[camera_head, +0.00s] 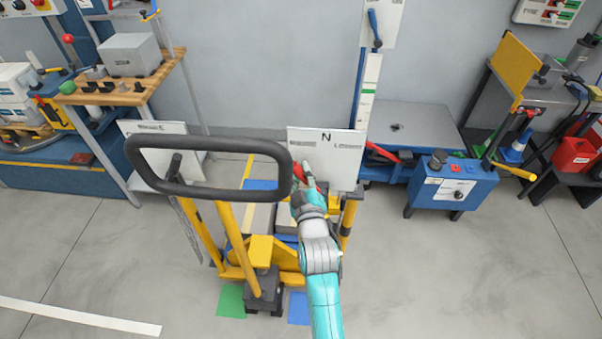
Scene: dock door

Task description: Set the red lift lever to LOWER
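The red lift lever (307,173) stands in front of a white label plate (340,142) on the right side of a yellow pallet truck (262,250). The plate has a large N at its top and smaller markings at left and right, too small to read surely. The lever's upper part leans left of the N. My gripper (306,188) is at the lever, at the end of my teal and grey arm. The fingers are small and overlap the lever, so I cannot tell whether they grip it.
The truck's black loop handle (210,139) rises left of my arm. A blue cart (452,189) with a control box stands at right, and a red bar (382,153) lies behind the plate. A wooden-topped bench (137,90) is at left.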

